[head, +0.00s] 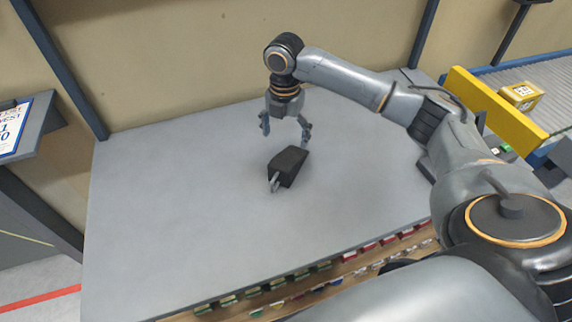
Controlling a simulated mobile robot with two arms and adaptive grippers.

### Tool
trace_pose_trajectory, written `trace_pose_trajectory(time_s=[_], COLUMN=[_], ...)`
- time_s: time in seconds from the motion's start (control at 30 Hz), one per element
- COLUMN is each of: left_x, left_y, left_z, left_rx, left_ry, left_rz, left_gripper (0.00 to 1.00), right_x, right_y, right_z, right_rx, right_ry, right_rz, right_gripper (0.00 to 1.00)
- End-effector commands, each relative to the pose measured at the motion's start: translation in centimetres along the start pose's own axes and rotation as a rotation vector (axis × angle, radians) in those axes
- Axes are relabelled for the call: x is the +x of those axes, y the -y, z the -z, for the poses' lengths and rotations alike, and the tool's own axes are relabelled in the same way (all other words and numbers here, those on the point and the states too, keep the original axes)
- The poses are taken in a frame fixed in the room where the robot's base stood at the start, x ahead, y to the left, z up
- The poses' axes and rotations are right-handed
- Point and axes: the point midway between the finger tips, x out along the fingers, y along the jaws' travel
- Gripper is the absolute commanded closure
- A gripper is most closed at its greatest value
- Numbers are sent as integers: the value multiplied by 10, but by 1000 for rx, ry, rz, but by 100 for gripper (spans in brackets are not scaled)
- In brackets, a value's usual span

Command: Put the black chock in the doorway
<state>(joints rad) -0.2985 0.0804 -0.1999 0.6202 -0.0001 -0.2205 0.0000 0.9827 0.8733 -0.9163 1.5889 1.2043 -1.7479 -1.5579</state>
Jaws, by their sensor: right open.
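The black chock (289,166) lies on the grey tabletop (190,200), near its middle. It is a dark wedge-like block with a small grey metal part at its near left end. My right gripper (284,140) hangs above and just behind the chock, pointing down. Its fingers are spread wide and nothing is between them. Whether the right finger touches the chock's far edge I cannot tell. My left gripper is out of the picture. No doorway can be made out.
A beige wall with dark posts stands behind the table. At right are a yellow guard (494,108), a roller conveyor and a yellow box (520,95). A sign on a grey panel (30,130) is at left. Small coloured items line a shelf under the front edge. The tabletop's left side is clear.

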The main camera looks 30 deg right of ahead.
Motion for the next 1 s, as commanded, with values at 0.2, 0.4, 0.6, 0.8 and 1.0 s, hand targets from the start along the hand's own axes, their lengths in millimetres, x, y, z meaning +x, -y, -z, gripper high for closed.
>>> trace_pose_trajectory(time_s=[0.2, 0.4, 0.6, 0.8, 1.0], left_x=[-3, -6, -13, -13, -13], left_y=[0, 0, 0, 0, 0], left_z=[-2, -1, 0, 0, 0], left_rx=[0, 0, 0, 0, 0], left_ry=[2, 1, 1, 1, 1], left_rz=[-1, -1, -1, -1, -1], left_gripper=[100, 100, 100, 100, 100], right_x=[34, 47, 78, 92, 92], right_y=[0, 2, 6, 6, 6], right_z=[0, 0, 0, -1, -1], right_rx=[0, 0, 0, 0, -1], right_ry=[-1, 0, -1, 2, 2], right_rz=[1, 2, 3, 0, -1], right_gripper=[13, 13, 13, 13, 15])
